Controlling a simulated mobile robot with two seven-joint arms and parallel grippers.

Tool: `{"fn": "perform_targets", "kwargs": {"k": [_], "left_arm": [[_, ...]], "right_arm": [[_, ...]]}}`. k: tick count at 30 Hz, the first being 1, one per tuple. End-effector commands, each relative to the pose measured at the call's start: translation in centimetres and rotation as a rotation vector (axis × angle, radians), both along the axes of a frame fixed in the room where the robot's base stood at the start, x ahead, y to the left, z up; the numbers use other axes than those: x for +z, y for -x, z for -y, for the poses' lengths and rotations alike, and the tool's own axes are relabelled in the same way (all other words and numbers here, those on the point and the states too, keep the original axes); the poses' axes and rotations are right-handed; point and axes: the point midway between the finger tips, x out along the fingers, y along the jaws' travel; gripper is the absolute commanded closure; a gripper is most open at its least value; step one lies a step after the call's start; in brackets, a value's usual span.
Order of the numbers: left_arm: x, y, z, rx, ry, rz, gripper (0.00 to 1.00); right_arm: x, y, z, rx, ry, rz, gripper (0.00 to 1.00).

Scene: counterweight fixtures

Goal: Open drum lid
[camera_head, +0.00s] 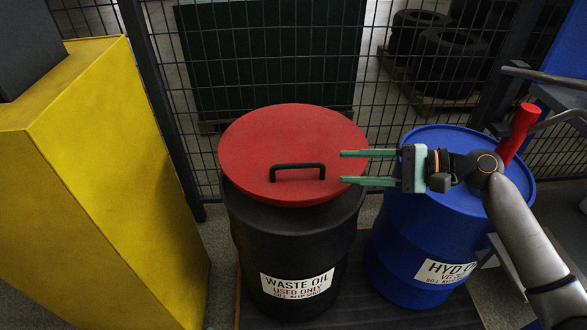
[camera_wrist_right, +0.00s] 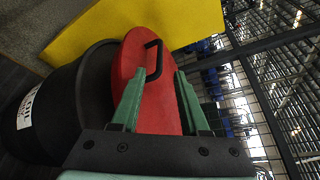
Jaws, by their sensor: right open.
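The red round lid (camera_head: 245,150) with a black bar handle (camera_head: 297,167) is at the top of the black waste oil drum (camera_head: 290,255). The drum's dark top shows in front of the lid's near edge, and the lid looks raised or tilted; I cannot tell how far. My right gripper (camera_head: 342,168) is open, its green fingers pointing left over the lid's right edge, right of the handle and apart from it. In the right wrist view, the lid (camera_wrist_right: 130,65) and handle (camera_wrist_right: 153,62) show beyond the open fingers. My left gripper is out of view.
A blue drum (camera_head: 400,240) stands right of the black drum, below my right arm. A red-handled lever (camera_head: 517,132) rises near it. A yellow cabinet (camera_head: 100,190) stands at left. A dark mesh fence (camera_head: 275,65) runs behind, with tyres (camera_head: 447,60) beyond.

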Motion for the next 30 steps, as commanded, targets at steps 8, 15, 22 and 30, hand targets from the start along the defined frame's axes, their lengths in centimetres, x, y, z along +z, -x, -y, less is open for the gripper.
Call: {"fn": "perform_targets", "kwargs": {"k": [8,15,22,30], "left_arm": [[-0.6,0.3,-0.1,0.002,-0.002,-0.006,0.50],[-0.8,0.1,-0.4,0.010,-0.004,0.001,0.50],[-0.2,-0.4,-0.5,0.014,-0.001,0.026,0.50],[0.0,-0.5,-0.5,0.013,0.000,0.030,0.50]], "right_arm": [[-1.2,-1.8,-5.3,0.002,-0.004,0.003,0.55],[-2.1,-3.0,-9.0,0.001,-0.001,0.002,0.55],[-2.4,-3.5,-10.3,-0.001,0.001,0.003,0.55],[-2.4,-3.5,-10.3,-0.002,0.001,0.003,0.57]]}}
